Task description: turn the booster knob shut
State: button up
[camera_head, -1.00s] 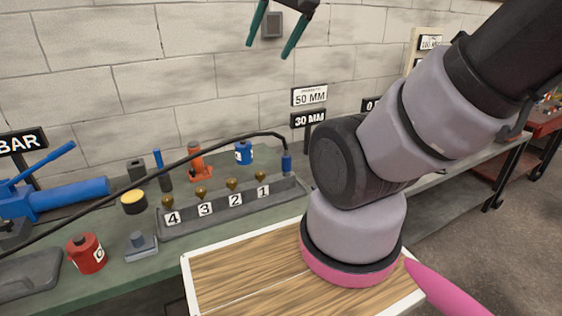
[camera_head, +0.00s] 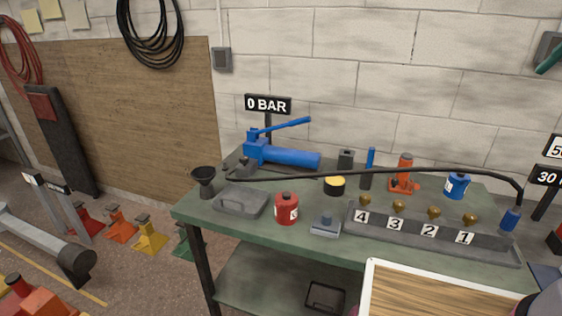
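No part is labelled as the booster, so I cannot tell which knob is meant. A blue hand pump (camera_head: 290,157) with a raised lever lies at the back of the green bench, beneath a "0 BAR" sign (camera_head: 268,104). A grey manifold (camera_head: 490,250) at the bench's right front carries brass knobs (camera_head: 434,212) above number plates 4, 3, 2 and 1. A black hose (camera_head: 410,171) runs from the pump area to a blue fitting (camera_head: 511,219) at the manifold's right end.
A wooden-topped surface (camera_head: 430,290) stands in front. Coloured stands (camera_head: 150,238) are on the floor at left.

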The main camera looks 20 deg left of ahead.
aim_at(244, 159)
jog(key=u, duration=1.4)
jog(key=i+j, duration=0.25)
jog(key=i+j+z, duration=0.1)
jog(key=i+j, duration=0.15)
jog(key=j, duration=0.25)
jog(key=i+j, duration=0.25)
jog(key=j, duration=0.15)
jog(key=i+j+z, duration=0.1)
jog(key=j, duration=0.25)
jog(key=i, duration=0.1)
